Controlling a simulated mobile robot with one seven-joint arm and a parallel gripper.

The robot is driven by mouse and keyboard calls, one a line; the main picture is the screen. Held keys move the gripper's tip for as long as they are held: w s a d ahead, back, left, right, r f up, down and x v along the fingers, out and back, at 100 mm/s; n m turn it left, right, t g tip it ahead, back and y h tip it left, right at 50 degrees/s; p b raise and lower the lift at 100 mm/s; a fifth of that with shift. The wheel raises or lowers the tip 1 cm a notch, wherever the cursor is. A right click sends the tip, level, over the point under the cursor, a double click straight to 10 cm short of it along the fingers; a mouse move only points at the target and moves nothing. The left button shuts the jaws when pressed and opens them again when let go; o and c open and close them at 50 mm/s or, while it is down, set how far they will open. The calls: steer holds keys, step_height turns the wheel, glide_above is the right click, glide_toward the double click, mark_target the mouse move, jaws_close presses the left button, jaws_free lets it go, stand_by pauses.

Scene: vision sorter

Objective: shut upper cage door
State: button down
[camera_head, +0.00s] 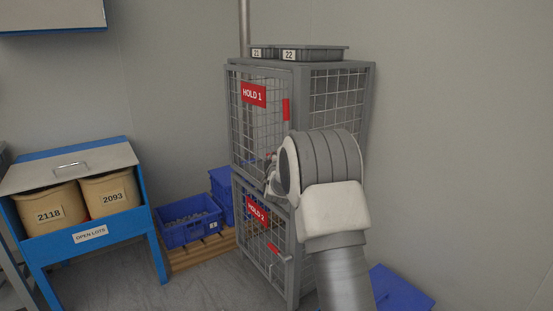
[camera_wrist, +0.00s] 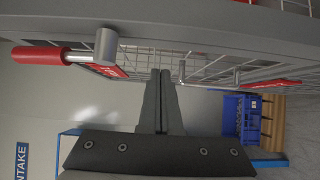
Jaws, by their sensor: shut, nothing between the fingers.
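The upper cage door (camera_head: 263,125), a grey-framed mesh panel with a red HOLD 1 sign (camera_head: 253,94), lies about in line with the cage front in the head view. I cannot tell whether a small gap is left. Its red handle (camera_head: 286,109) stands upright near the right edge. In the wrist view, a red handle (camera_wrist: 38,56) on a grey pivot (camera_wrist: 106,45) lies left of the fingers. My gripper (camera_head: 270,172) is at the lower right of the upper door, partly hidden by my wrist. Its fingers (camera_wrist: 160,74) are together and empty, apart from the handle.
The lower door with the HOLD 2 sign (camera_head: 257,211) has a slanted red handle (camera_head: 273,249). Trays (camera_head: 312,54) sit on the cage (camera_head: 340,68). Blue crates (camera_head: 188,222) on a pallet (camera_head: 203,252) and a blue-framed stand (camera_head: 95,243) are left. Another blue crate (camera_head: 402,286) is low right.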

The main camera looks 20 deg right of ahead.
steer(key=shift+d, duration=0.3)
stand_by(0.5)
steer(key=p+v, duration=0.2)
steer(key=v, duration=1.5)
steer(key=shift+s, duration=0.15)
